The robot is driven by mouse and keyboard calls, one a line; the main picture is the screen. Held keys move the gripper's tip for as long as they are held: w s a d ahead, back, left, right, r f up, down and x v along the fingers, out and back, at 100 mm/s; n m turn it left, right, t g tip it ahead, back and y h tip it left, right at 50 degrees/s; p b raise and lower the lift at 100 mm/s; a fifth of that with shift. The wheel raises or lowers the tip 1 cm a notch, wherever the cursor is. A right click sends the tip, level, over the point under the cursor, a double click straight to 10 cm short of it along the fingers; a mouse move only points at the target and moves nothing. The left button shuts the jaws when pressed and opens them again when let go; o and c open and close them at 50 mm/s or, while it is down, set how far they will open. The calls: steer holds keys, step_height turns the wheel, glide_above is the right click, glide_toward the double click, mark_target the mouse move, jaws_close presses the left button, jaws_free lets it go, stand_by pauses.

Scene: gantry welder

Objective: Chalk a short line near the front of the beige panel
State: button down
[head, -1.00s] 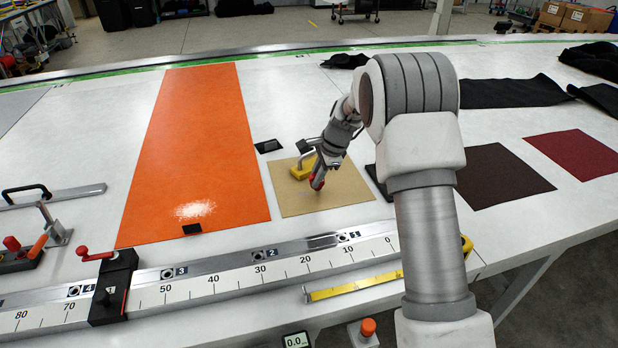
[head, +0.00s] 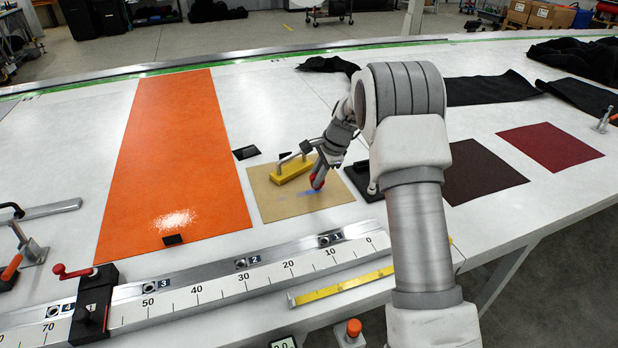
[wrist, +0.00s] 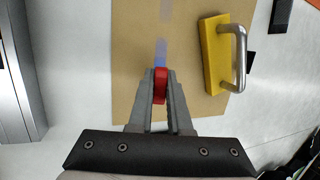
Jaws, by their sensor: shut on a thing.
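The beige panel (head: 270,205) lies flat on the white table, and it fills much of the wrist view (wrist: 120,60). My gripper (wrist: 160,90) is shut on a red chalk holder (wrist: 160,84), which also shows in the head view (head: 317,181). The holder points down at the panel, and a bit of blue shows at its front in the wrist view. A short, faint blue line (wrist: 162,50) runs on the panel just beyond the holder. Whether the tip touches the panel is hard to tell. A yellow block with a metal handle (wrist: 215,55) sits on the panel beside my gripper.
An orange panel (head: 175,160) lies left of the beige one. A ruled rail (head: 230,278) with a black stop (head: 95,305) runs along the front. A yellow tape (head: 340,286) lies before it. Dark brown (head: 482,172) and red (head: 550,147) panels lie to the right.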

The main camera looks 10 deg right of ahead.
steer(key=shift+w+d+p, duration=0.15)
steer(key=shift+w+d, duration=0.05)
steer(key=shift+d, duration=0.8)
steer(key=shift+w+d+p, duration=0.15)
steer(key=shift+w+d, duration=0.05)
steer(key=shift+d, duration=0.75)
steer(key=shift+a, duration=0.15)
steer(key=shift+s+a+p, duration=0.2)
steer(key=shift+s+a, duration=0.15)
steer(key=shift+a, duration=1.45)
steer(key=shift+s+a+p, duration=0.2)
steer(key=shift+s+a, duration=0.2)
steer(key=shift+a, duration=1.45)
steer(key=shift+s+a+p, duration=0.2)
steer(key=shift+s+a, duration=0.15)
steer(key=shift+a, duration=1.45)
steer(key=shift+s+a+p, duration=0.15)
steer(key=shift+s+a, duration=0.05)
steer(key=shift+a, duration=0.7)
steer(key=shift+s+a+p, duration=0.15)
steer(key=shift+s+a, duration=0.05)
steer(key=shift+a, duration=0.7)
steer(key=shift+s+a+p, duration=0.15)
steer(key=shift+s+a, duration=0.05)
steer(key=shift+a, duration=0.7)
steer(key=shift+f, duration=0.1)
step_height(320, 180, up, 6)
steer(key=p, duration=0.4)
